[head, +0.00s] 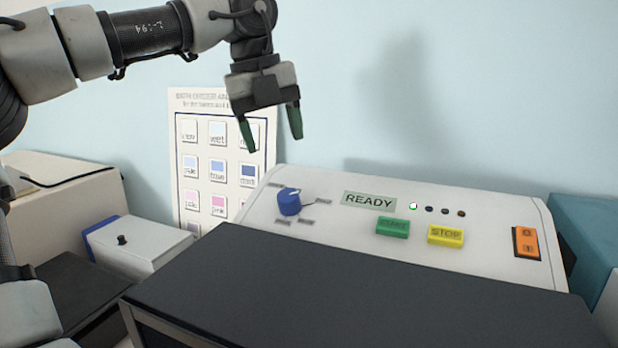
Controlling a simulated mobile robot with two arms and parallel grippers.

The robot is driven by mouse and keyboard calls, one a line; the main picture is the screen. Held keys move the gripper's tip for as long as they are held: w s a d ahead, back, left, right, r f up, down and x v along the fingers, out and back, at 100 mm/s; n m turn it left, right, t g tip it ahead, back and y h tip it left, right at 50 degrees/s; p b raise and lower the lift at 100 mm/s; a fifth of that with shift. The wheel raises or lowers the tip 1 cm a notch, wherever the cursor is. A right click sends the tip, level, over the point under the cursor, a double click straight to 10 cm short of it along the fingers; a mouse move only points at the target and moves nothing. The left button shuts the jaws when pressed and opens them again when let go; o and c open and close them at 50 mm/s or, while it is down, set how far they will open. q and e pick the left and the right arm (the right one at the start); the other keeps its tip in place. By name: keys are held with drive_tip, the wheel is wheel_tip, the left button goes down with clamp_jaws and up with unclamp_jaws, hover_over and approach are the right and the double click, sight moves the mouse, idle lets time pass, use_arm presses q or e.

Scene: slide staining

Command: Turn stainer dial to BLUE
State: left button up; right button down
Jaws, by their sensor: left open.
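The stainer (480,202) is a white machine with a sloped front panel and a dark top in front of it. Its blue dial (289,203) sits at the left of the panel, with several small labels around it that are too blurred to read. A pale mark shows on top of the dial. A display (368,201) reads READY. My left gripper (273,146) hangs above and behind the dial, apart from it, with its green-tipped fingers spread and nothing between them. My right gripper is not in view.
Green START (393,227) and yellow STOP (445,235) buttons and an orange switch (526,242) are on the panel. A chart (185,105) stands behind at the left. A white box with a black knob (140,246) is left of the stainer. The air above the panel is clear.

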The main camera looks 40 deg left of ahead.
sight(287, 193)
use_arm(q)
drive_tip(key=f, duration=0.3)
drive_tip(key=shift+s+d+p, duration=0.1)
drive_tip(key=shift+d+p, duration=0.2)
drive_tip(key=f, duration=0.2)
drive_tip(key=w+f, duration=0.1)
drive_tip(key=f, duration=0.1)
drive_tip(key=f+p, duration=0.1)
drive_tip(key=f, duration=0.1)
drive_tip(key=shift+w+d+f, duration=0.25)
drive_tip(key=shift+w+f, duration=0.05)
drive_tip(key=shift+f, duration=0.2)
drive_tip(key=shift+d+f, duration=0.1)
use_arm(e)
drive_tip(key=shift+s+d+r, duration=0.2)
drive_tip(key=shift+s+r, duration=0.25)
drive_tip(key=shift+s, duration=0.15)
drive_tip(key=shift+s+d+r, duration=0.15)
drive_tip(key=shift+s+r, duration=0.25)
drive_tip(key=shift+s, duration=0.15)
use_arm(q)
drive_tip(key=shift+c, duration=0.4)
drive_tip(key=c, duration=0.8)
drive_tip(key=shift+c, duration=0.2)
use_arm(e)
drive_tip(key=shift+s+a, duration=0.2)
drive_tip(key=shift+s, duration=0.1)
